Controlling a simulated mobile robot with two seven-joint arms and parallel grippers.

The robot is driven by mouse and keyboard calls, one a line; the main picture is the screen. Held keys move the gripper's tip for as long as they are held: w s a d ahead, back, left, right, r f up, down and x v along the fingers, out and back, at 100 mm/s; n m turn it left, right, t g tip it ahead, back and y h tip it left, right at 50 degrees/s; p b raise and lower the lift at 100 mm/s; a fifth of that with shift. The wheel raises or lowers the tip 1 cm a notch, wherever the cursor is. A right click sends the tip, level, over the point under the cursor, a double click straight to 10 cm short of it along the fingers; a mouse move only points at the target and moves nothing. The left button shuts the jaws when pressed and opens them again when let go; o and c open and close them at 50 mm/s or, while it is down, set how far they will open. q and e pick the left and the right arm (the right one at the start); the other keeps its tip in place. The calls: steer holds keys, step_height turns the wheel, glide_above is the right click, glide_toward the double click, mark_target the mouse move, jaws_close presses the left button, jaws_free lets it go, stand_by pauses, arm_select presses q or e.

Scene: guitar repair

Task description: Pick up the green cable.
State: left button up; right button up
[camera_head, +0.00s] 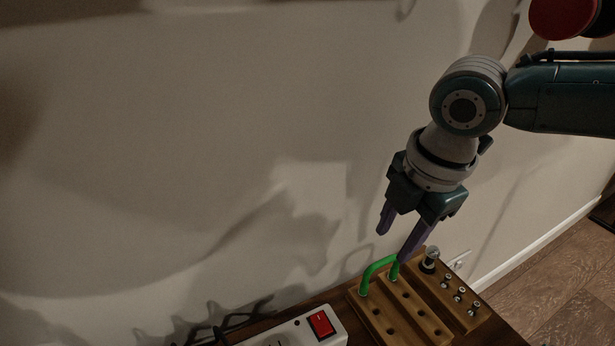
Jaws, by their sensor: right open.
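The green cable (375,268) is a short bent piece that arches over the far end of a wooden block with holes (386,306). Its ends seem to sit in holes of that block. My right gripper (393,248) comes down from above, open and empty, with its purple fingers pointing down. The nearer finger is close to the right end of the cable and partly overlaps it in the picture; I cannot tell whether they touch. The other finger is higher, above the cable. My left gripper is not in view.
A second wooden block (459,290) with several metal pins and a larger metal knob (431,255) stands just right. A white power strip (290,337) with a red switch (321,324) lies front left. The wall (180,130) is close behind the wooden surface. Floor shows at right.

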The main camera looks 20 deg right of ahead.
mark_target(382, 262)
arm_select(q)
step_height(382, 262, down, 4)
steer(key=b, duration=0.3)
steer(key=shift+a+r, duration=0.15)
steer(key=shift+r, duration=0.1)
arm_select(e)
steer(key=f, duration=0.4)
steer(key=w+f, duration=0.1)
steer(key=f, duration=0.1)
steer(key=shift+a+f, duration=0.1)
steer(key=shift+a, duration=0.05)
steer(key=shift+c, duration=0.2)
jaws_close()
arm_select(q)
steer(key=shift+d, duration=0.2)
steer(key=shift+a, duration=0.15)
